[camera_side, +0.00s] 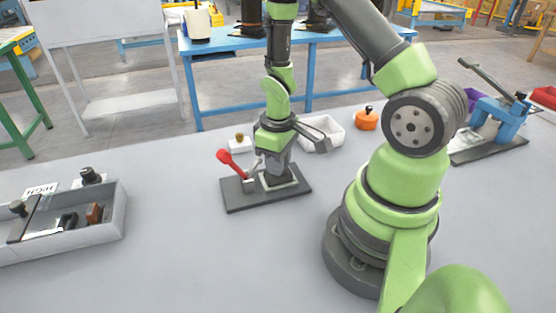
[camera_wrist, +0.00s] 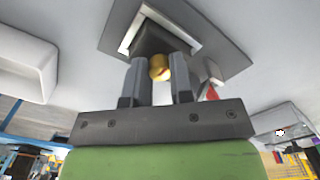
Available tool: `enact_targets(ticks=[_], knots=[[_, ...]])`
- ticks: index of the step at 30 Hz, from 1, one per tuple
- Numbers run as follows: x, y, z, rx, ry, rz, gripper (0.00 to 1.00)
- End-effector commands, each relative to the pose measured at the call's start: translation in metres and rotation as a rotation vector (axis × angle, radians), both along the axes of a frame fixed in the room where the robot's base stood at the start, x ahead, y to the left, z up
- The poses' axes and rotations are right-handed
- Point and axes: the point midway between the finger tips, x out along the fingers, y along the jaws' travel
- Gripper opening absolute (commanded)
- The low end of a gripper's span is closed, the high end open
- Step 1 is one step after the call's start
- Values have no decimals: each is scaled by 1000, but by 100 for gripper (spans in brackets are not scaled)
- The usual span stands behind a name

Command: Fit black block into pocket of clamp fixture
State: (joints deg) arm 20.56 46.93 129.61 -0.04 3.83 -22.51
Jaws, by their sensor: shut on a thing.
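My gripper (camera_side: 278,157) is shut on the gold knob (camera_wrist: 159,68) of the black block (camera_wrist: 158,42), with the knob between its two fingers in the wrist view. The clamp fixture (camera_side: 240,202) is a dark plate with a pale rectangular pocket frame and a red-handled clamp (camera_side: 229,163). The block is low at the pocket, and the pale frame (camera_wrist: 131,31) surrounds it in the wrist view. I cannot tell how deep it sits. The red handle is tilted up to the left of my gripper in the side view. The fingers partly hide the block.
A grey divided tray (camera_side: 110,226) with several parts stands at the left. Behind the fixture are a small white block with a knob (camera_side: 239,146), a white bin (camera_side: 334,129) and an orange round object (camera_side: 366,120). A blue device (camera_side: 497,120) stands at the right. The front table is clear.

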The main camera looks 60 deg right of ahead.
Motion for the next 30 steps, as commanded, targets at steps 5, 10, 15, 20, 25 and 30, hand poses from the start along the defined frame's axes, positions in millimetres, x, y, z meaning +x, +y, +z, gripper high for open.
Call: enact_targets(ticks=[5, 10, 15, 20, 25, 30], knots=[[0, 0, 0, -1, -1, 0, 0], [0, 0, -3, 0, -1, -1, 0], [0, 0, -3, 0, -1, -1, 47], [0, 0, -3, 0, -1, -1, 47], [0, 0, 2, -1, -2, 0, 47], [1, 0, 24, -3, -7, 0, 47]])
